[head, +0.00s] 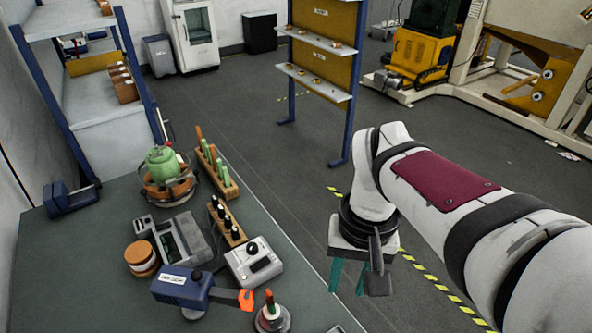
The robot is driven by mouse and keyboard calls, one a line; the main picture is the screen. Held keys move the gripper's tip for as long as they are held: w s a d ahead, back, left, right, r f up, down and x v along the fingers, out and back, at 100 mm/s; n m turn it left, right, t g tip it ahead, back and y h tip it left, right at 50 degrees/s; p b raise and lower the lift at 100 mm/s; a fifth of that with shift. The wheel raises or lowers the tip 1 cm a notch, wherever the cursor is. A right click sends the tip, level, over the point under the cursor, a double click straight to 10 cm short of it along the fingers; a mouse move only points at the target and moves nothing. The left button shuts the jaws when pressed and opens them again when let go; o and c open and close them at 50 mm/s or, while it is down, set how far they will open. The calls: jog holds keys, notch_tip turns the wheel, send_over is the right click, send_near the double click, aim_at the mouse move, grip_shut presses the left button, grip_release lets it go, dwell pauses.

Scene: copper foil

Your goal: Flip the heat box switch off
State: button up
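I cannot tell for sure which thing is the heat box. A white box (253,262) with a dark knob or switch on top sits near the right edge of the table. A grey device (182,240) with a dark recessed panel stands to its left. The position of any switch is too small to read. My gripper (348,285) hangs past the table's right edge, over the floor, to the right of the white box and apart from it. Its two teal fingers point down with a gap between them and nothing visible in it.
A blue tool (182,286) with an orange tip and a red-tipped item (271,312) stand in front of the white box. Wooden racks (227,222), a green pot (163,165) and a copper-coloured roll (140,256) crowd the table (60,265).

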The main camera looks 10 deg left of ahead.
aim_at(270, 261)
jog(key=w+a+n, duration=0.1)
jog(key=w+a, duration=0.2)
jog(key=w+a+f+n, duration=0.1)
jog(key=w+a+n, duration=0.1)
jog(key=w+a, duration=0.1)
jog(key=w+a+f+n+h, duration=0.1)
jog(key=w+a, duration=0.2)
jog(key=shift+w+a+f+n, duration=0.15)
jog(key=shift+w+a+n, duration=0.05)
jog(key=shift+w+n, duration=0.1)
jog(key=c, duration=0.5)
jog(key=w+a+f+n, duration=0.1)
jog(key=a, duration=0.2)
jog(key=w+a+f+n+t, duration=0.1)
jog(key=w+a+f, duration=0.1)
jog(key=a, duration=0.1)
jog(key=w+a+f+n, duration=0.1)
jog(key=a, duration=0.2)
jog(key=shift+w+a+f+n+h, duration=0.25)
jog(key=shift+a+n+h, duration=0.05)
jog(key=shift+a+n, duration=0.1)
grip_shut()
jog(key=shift+f, duration=0.1)
jog(key=f, duration=0.4)
jog(key=w+d+f, duration=0.1)
jog(key=f, duration=0.8)
jog(key=shift+w+d+f, duration=0.2)
jog(key=shift+d+f, duration=0.05)
jog(key=shift+f, duration=0.1)
